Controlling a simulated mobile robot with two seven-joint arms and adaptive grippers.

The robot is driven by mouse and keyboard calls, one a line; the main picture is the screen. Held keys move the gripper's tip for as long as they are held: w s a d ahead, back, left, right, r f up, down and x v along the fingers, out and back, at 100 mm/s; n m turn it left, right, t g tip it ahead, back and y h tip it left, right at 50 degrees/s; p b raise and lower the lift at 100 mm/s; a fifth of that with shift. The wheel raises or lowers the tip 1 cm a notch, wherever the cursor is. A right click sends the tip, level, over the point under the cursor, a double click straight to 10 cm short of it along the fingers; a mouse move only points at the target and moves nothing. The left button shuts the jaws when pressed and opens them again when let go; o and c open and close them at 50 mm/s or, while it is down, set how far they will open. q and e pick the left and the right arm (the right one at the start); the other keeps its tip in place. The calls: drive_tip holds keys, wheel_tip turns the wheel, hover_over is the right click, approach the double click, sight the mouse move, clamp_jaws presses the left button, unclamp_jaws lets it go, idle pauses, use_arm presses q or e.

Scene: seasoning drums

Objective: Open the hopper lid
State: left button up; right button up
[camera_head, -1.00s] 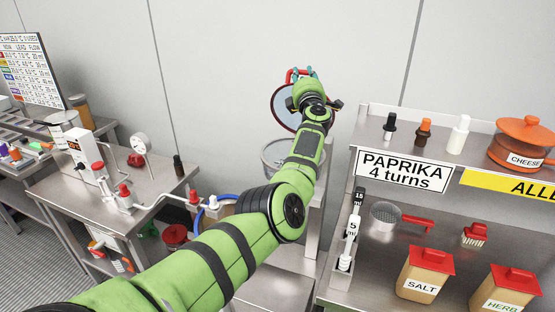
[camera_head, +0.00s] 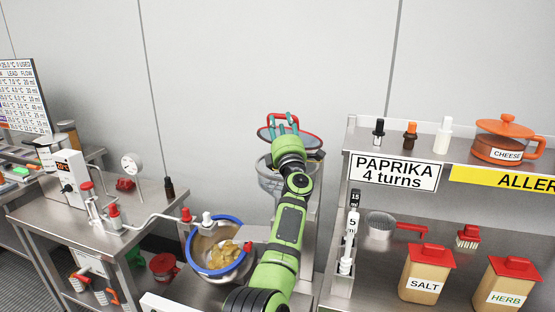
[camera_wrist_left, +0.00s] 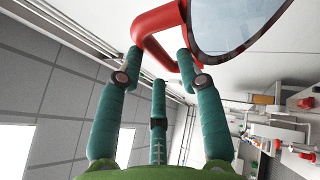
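The hopper lid (camera_head: 309,141) is a round glassy disc with a dark and red rim and a red bar handle. In the head view it stands tilted over the clear hopper bowl (camera_head: 268,180). My left gripper (camera_head: 281,120) is at the lid's upper edge, by the handle. In the left wrist view the teal fingers (camera_wrist_left: 159,62) are spread apart. Two fingertips overlap the red handle (camera_wrist_left: 155,24), and the third ends short of it, so I see no clamp on it. The lid's glass (camera_wrist_left: 235,20) is close beyond. My wrist hides part of the lid in the head view.
A blue-rimmed bowl (camera_head: 242,231) with yellowish contents stands left of my arm. A metal shelf (camera_head: 350,225) with a PAPRIKA sign (camera_head: 394,171), a SALT box (camera_head: 426,272) and several bottles stands to the right. A pump bench (camera_head: 60,205) stands left. The wall above is clear.

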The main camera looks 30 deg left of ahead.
use_arm(q)
drive_tip(key=s+d+f, duration=0.6)
drive_tip(key=s+f, duration=0.2)
drive_tip(key=f, duration=0.1)
drive_tip(key=shift+s+f+p, duration=0.2)
drive_tip(key=shift+f+p, duration=0.15)
drive_tip(key=shift+p, duration=0.1)
use_arm(e)
drive_tip(key=shift+w+r, duration=0.25)
drive_tip(key=shift+w, duration=0.25)
idle(0.4)
use_arm(q)
drive_tip(key=shift+a, duration=0.1)
use_arm(e)
drive_tip(key=shift+r, duration=0.1)
